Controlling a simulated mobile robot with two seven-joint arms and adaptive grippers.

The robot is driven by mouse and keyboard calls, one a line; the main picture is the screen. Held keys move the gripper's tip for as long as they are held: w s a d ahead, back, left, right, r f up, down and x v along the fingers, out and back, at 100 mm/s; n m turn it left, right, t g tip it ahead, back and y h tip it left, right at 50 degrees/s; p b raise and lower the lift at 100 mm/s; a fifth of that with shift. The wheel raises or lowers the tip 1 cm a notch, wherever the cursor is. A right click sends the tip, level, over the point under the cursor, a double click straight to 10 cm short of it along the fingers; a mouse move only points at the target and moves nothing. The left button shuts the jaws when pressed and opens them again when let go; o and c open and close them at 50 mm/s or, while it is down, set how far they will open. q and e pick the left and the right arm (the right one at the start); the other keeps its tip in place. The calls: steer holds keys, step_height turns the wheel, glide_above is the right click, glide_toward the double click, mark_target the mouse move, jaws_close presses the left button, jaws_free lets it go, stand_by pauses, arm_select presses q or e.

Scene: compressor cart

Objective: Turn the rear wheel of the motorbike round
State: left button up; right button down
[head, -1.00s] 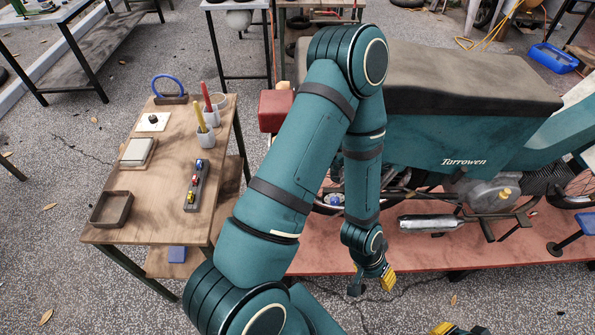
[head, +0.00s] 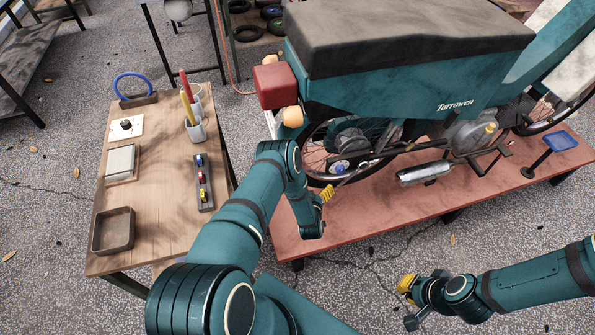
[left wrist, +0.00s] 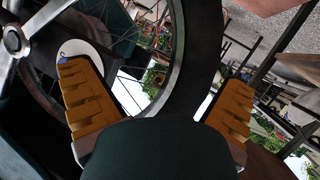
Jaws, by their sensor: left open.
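The motorbike (head: 410,95) stands on a red platform. Its rear wheel (head: 352,138) shows below the seat, with spokes, a hub and a dark tyre; the body hides its top. My left gripper (head: 326,197) is at the near lower left side of this wheel. In the left wrist view the left gripper (left wrist: 160,102) is open, with its yellow fingers apart on either side of the dark tyre (left wrist: 203,45). I cannot tell whether either finger touches the tyre. My right gripper (head: 409,302) is open and empty, low over the floor in front of the platform.
The red platform (head: 375,210) has a clear front edge near my left forearm. A wooden table (head: 150,200) on the left carries a tray, cups and small tools. The silver exhaust (head: 424,173) lies right of the wheel. The floor between the arms is free.

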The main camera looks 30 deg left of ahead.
arm_select(q)
steer(key=s+a+f+n+t+y, duration=0.1)
steer(key=s+a+f+n+y, duration=0.1)
steer(key=s+a+f+y, duration=0.15)
steer(key=shift+y, duration=0.45)
steer(key=b+x, duration=0.5)
steer(key=x, duration=0.8)
steer(key=shift+s+a+r, duration=0.2)
steer(key=shift+w+a+r, duration=0.1)
steer(key=shift+w+a, duration=0.25)
steer(key=shift+w, duration=0.15)
arm_select(e)
steer(key=shift+a+f, duration=0.2)
steer(key=shift+f, duration=2.7)
arm_select(q)
steer(key=c, duration=1.1)
arm_select(e)
steer(key=shift+d, duration=0.1)
